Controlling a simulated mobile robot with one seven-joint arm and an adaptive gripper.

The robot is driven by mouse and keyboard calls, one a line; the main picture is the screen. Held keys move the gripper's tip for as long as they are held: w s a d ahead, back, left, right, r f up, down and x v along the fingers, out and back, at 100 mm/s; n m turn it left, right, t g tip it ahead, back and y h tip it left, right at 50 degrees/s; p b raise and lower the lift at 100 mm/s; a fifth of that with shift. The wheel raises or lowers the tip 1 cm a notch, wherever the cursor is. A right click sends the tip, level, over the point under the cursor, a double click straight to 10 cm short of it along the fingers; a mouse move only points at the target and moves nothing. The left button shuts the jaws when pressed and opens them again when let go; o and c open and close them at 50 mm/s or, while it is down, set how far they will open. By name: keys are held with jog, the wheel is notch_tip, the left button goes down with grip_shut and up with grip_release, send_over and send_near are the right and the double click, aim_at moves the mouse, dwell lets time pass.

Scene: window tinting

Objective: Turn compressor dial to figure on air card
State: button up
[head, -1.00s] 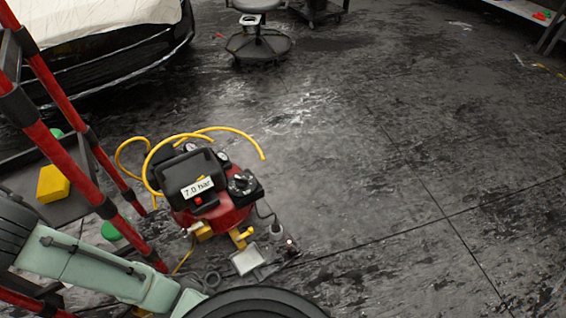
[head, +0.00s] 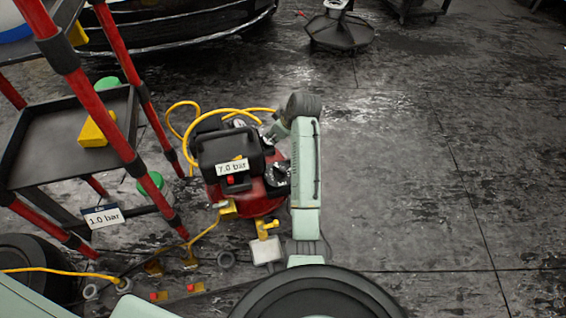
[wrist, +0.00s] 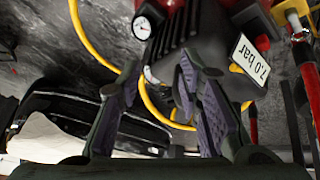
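The compressor (head: 250,203) is red with a black top and stands on the floor. A label (head: 232,167) on it reads 7.0 bar; the label also shows in the wrist view (wrist: 250,58). Its dial (head: 278,173) is a dark knob right of the label, partly hidden by my arm; I cannot read its setting. A card (head: 103,216) on the red-framed cart reads 1.0 bar, its small heading unreadable. My gripper (head: 272,133) is at the compressor's back right, beyond the dial. In the wrist view its fingers (wrist: 160,95) are apart; I see no hold on the dial.
Yellow hose (head: 184,112) loops beside the compressor. The cart (head: 30,150) holds a yellow block (head: 97,130) and stands close on the left. Gauges (wrist: 142,28) sit near my fingers. A stool base (head: 340,33) is at the back. The floor at right is clear.

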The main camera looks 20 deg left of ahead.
aim_at(279, 168)
jog(key=s+d+f+g+h, duration=0.1)
jog(key=s+d+f+g, duration=0.2)
jog(key=d+f, duration=0.3)
jog(key=x, duration=1.1)
jog(key=shift+w+a+r, duration=0.1)
jog(key=shift+w+a, duration=0.15)
jog(key=shift+a, duration=0.15)
jog(key=shift+c, duration=0.5)
grip_shut()
